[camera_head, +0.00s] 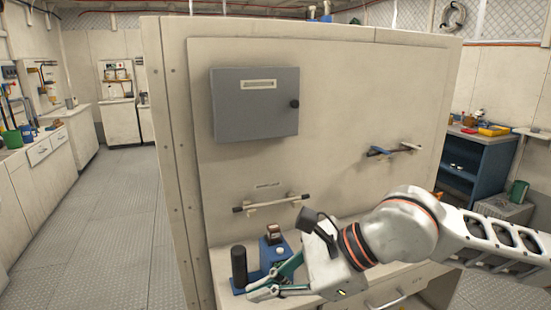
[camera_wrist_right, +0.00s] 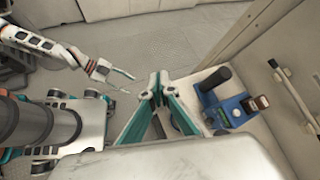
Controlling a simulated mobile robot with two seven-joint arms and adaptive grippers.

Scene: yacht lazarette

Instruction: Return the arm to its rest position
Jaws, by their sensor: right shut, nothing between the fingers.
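My right arm reaches in from the right in the head view, over a white counter in front of a pale cabinet. Its teal-fingered gripper (camera_head: 252,291) is low at the counter's front left, beside a blue device with a black upright handle (camera_head: 239,265). In the right wrist view the fingertips (camera_wrist_right: 158,82) meet and hold nothing. The blue device (camera_wrist_right: 229,109) lies to their right, and I see a gap between them there. My left gripper (camera_wrist_right: 125,80) shows at the left of the wrist view, with its thin fingers apart and empty. It is not in the head view.
Open grating floor (camera_head: 100,220) lies to the left. A blue shelf unit (camera_head: 470,165) stands at the right.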

